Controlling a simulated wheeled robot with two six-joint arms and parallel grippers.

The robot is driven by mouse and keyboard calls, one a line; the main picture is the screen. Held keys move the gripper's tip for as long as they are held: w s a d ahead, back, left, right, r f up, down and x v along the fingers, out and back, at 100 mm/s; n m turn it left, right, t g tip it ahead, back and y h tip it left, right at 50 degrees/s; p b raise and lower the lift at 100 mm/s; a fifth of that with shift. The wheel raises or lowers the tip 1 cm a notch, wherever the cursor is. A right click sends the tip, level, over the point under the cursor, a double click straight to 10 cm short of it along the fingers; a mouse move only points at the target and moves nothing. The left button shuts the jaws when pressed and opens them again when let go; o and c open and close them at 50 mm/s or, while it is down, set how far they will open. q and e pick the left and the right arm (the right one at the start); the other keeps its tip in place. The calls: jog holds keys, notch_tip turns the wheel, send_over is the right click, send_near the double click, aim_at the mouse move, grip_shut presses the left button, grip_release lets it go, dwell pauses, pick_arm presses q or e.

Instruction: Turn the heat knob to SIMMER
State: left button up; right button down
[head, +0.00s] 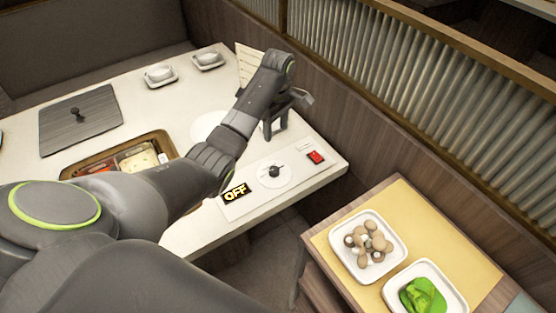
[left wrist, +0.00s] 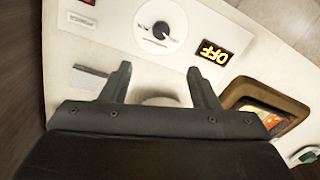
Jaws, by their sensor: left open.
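The heat knob (head: 275,171) is a small dark knob on a white round dial on the control panel near the table's front right corner. It also shows in the left wrist view (left wrist: 161,30), ahead of the fingertips. A display (head: 235,192) beside it reads OFF in lit letters; it shows upside down in the left wrist view (left wrist: 211,52). My left gripper (head: 276,132) is above the table, behind the knob and apart from it. In the left wrist view its two fingers (left wrist: 160,75) are spread and empty. My right gripper is not in view.
A red switch (head: 316,157) sits right of the knob. A pot well (head: 76,169) with food compartments is left on the table (head: 183,101). A side cart holds plates of mushrooms (head: 369,244) and greens (head: 423,296). A wooden partition (head: 350,150) borders the table's right side.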

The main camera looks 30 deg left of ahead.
pick_arm(q)
send_near(274, 169)
jog(key=f, duration=0.8)
jog(key=shift+s+f, duration=0.2)
jog(key=shift+f, duration=0.1)
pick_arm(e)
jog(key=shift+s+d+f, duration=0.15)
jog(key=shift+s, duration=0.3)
pick_arm(q)
jog(key=c, duration=1)
jog(key=shift+o, duration=0.2)
